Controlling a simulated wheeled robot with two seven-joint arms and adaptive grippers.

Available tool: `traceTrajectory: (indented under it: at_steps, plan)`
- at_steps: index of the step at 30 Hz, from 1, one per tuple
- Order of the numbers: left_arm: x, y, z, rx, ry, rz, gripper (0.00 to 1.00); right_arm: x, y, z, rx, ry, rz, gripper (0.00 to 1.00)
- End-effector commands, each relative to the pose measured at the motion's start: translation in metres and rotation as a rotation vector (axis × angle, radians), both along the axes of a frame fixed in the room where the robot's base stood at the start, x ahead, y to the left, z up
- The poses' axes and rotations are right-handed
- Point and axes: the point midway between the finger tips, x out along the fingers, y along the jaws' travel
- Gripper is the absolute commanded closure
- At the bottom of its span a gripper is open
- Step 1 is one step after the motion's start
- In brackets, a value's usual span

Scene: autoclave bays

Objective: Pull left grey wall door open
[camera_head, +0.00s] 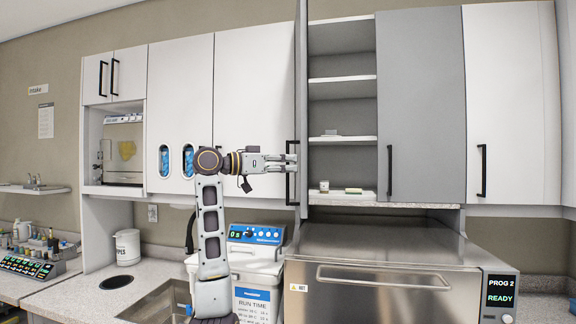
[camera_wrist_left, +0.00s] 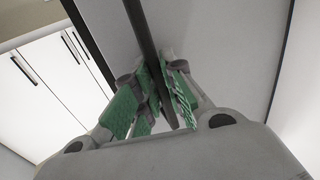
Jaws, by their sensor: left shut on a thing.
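The left grey wall door (camera_head: 303,80) stands swung out, almost edge-on in the head view, and the shelves behind it are exposed. In the wrist view its grey face (camera_wrist_left: 225,50) fills much of the picture. Its long black handle (camera_head: 291,190) also runs between the green finger pads in the wrist view (camera_wrist_left: 142,40). My left gripper (camera_head: 291,162) reaches in from the left and is shut on this handle; its fingers also show in the wrist view (camera_wrist_left: 165,95). My right gripper is not in view.
The right grey door (camera_head: 420,110) is shut beside the open shelves (camera_head: 342,108). White cupboards (camera_head: 255,90) lie behind my left arm. A steel autoclave (camera_head: 385,270) and a white unit with a blue panel (camera_head: 257,240) stand below. A sink (camera_head: 160,302) is at the lower left.

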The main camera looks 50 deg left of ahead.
Motion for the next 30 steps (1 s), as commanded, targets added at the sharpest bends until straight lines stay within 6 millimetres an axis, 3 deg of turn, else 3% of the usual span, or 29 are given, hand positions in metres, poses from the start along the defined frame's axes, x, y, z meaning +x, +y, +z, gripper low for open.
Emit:
traceTrajectory:
  at_steps: [2,3,7,20,30]
  plan:
    - [-0.001,0.002,0.002,0.000,-0.005,0.005,1.00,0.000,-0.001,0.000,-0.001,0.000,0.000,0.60]
    - [-0.001,0.001,0.002,-0.001,-0.006,0.005,0.83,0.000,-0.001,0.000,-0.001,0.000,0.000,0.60]
    - [-0.001,0.001,0.002,-0.001,-0.004,0.004,0.69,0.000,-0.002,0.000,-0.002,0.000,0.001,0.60]
    - [-0.003,0.001,0.001,-0.001,-0.002,0.002,0.69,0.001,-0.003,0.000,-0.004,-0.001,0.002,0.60]
    - [-0.034,0.010,0.001,-0.001,-0.002,0.004,0.69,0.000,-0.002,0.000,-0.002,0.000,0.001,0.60]
